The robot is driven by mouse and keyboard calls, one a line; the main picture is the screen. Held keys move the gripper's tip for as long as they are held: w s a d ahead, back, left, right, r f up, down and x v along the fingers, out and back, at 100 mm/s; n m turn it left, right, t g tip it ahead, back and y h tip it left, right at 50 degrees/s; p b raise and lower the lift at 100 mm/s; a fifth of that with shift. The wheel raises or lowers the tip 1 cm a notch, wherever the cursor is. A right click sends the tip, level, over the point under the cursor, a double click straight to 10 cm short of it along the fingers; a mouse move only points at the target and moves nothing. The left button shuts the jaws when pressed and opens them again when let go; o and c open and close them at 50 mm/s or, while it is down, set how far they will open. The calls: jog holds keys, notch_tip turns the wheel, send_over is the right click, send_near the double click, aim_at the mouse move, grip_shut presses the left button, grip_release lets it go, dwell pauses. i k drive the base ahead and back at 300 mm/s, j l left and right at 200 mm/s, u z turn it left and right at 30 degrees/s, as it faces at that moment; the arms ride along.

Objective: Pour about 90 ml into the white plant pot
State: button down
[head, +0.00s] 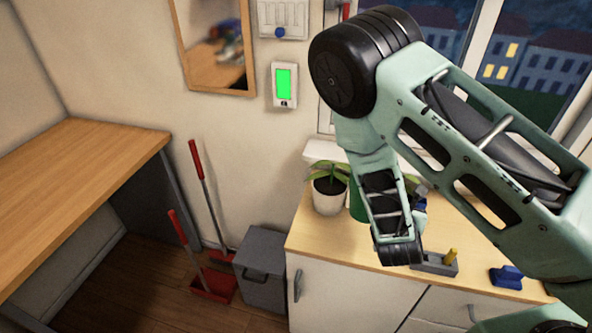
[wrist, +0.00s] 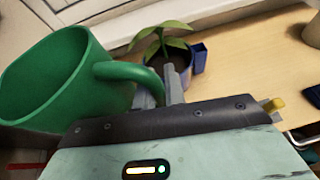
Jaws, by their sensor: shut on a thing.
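The white plant pot (head: 328,196) with a green-leaved plant stands on the wooden counter by the wall in the head view. A green mug (wrist: 60,78) fills the left of the wrist view; a sliver of it (head: 358,206) shows right of the white pot in the head view. My gripper (wrist: 160,92) is shut on the mug's handle. My arm hides most of the mug and the gripper in the head view. I see the mug's green inner wall but no liquid, and cannot tell its exact tilt.
A blue pot (wrist: 185,63) with a plant stands beyond my fingers, mostly hidden by my arm in the head view. A grey block with a yellow peg (head: 451,257) and a blue object (head: 507,277) lie on the counter (head: 320,245). A window sill (head: 322,151) runs behind.

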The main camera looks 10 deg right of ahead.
aim_at(331, 187)
jog(key=i+j+u, duration=0.2)
jog(key=j, duration=0.3)
jog(key=i+j+u, duration=0.2)
jog(key=i+j, duration=0.2)
